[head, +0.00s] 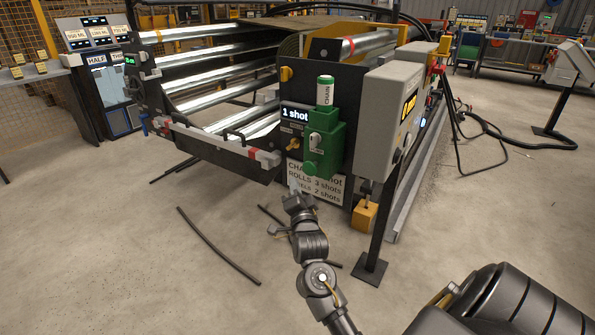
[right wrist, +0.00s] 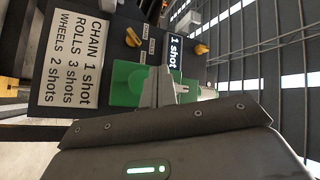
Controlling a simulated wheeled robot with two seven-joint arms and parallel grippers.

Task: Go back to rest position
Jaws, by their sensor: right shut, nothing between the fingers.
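My right gripper (head: 293,191) is low in front of the machine's end panel, just below the green dispenser (head: 322,145) and close to the white sign (head: 318,182) in the head view. In the right wrist view, the right gripper's fingers (right wrist: 160,82) are together and empty, in front of the green dispenser (right wrist: 127,86). I cannot tell whether they touch it. My left gripper is not in view.
The turf-roll machine (head: 215,75) with shiny rollers fills the middle. A grey control box (head: 385,105) on a black post and a yellow block (head: 364,215) stand right of my gripper. Dark rods (head: 218,246) lie on the floor. Floor at left is clear.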

